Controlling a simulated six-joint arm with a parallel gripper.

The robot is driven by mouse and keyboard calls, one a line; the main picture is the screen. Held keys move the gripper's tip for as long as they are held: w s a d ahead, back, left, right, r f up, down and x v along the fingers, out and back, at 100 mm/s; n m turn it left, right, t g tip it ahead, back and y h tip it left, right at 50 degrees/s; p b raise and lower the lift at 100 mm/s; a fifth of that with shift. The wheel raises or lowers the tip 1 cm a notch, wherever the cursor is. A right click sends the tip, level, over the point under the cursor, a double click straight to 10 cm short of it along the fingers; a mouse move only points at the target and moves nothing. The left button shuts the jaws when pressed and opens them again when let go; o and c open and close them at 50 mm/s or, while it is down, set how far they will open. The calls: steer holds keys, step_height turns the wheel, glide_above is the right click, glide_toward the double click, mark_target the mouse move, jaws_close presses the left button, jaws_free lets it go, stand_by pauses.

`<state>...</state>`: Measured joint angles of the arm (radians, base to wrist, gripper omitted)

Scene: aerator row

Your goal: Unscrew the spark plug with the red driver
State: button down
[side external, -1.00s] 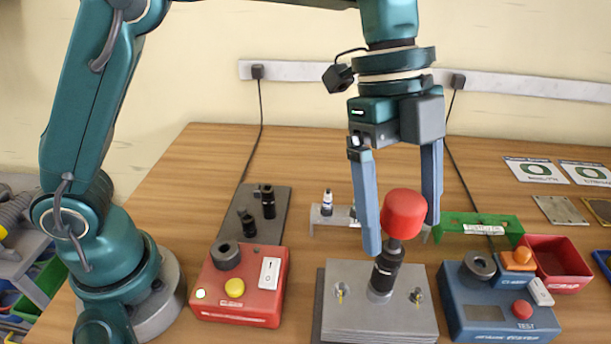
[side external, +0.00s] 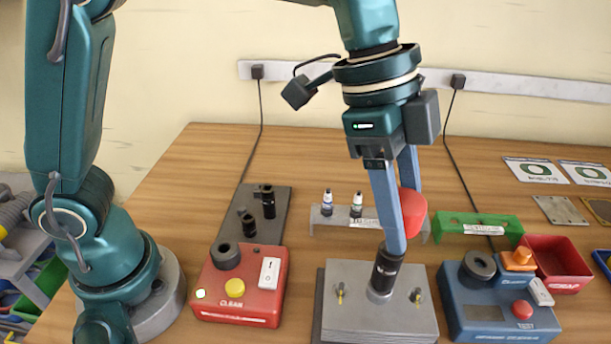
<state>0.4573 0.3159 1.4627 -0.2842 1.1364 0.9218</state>
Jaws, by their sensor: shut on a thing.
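The red driver has a round red head (side external: 414,212) and a black socket shaft (side external: 387,272). The shaft stands upright over the middle of the grey block (side external: 345,318). My gripper (side external: 404,220) is shut on the red head, with one finger in front and the other largely hidden behind it. The spark plug is not visible; the socket covers that spot in the block. Small pins with yellowish parts (side external: 340,292) stand on either side of the socket.
A red CLEAN box (side external: 240,285) is left of the block and a blue tester box (side external: 495,310) is right. Behind are a grey rack (side external: 330,222) with small white-topped plugs, a green rack (side external: 475,222) and a red bin (side external: 553,262).

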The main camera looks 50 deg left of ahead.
steer(key=shift+f+n+t, duration=0.1)
steer(key=shift+n+t, duration=0.2)
steer(key=shift+n, duration=0.9)
steer(key=n+t+y, duration=0.1)
steer(key=n, duration=0.2)
steer(key=shift+n, duration=0.3)
steer(key=n+y, duration=0.1)
steer(key=n, duration=0.3)
steer(key=shift+s+f+t, duration=0.1)
steer(key=shift+t, duration=0.2)
steer(key=n+y, duration=0.1)
steer(key=n, duration=0.1)
steer(key=shift+n, duration=0.3)
steer(key=n+y, duration=0.2)
steer(key=n, duration=0.3)
steer(key=shift+a, duration=0.1)
